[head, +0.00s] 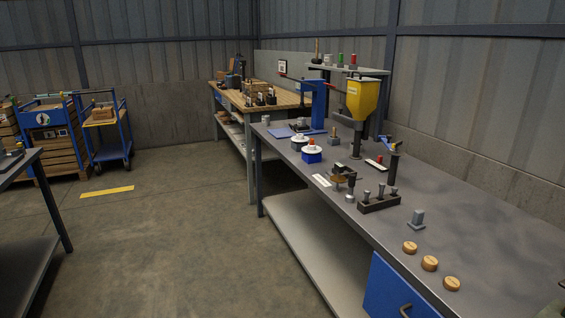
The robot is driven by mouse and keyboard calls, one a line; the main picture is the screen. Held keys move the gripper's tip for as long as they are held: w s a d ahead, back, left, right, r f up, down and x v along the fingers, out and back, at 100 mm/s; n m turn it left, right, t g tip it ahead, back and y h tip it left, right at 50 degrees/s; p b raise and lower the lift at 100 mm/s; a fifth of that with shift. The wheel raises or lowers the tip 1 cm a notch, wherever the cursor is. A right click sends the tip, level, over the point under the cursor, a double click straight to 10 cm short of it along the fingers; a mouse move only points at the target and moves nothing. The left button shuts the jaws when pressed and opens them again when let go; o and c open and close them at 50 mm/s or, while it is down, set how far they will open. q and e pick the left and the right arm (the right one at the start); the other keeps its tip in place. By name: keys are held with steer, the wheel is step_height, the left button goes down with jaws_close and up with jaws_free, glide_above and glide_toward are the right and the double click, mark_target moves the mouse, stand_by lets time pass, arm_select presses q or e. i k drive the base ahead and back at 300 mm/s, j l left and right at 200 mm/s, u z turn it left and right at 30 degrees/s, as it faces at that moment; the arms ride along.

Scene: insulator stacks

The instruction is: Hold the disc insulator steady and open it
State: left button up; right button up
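A white disc insulator (313,149) with an orange-red top sits on a blue block (311,158) on the long grey workbench (460,215). A second white disc (299,138) stands just behind it to the left, on a darker base. Both are small in the head view, and I cannot tell whether either is open or closed. Neither of my grippers shows in the head view, and nothing is seen touching the discs.
The floor (170,240) left of the bench is open.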

mark_target(310, 149)
steer(key=i+j+z, duration=0.3)
steer(key=i, duration=0.15)
steer(key=i+j+z, duration=0.45)
steer(key=i+j, duration=0.7)
steer(key=i+l, duration=0.05)
steer(key=i, duration=0.1)
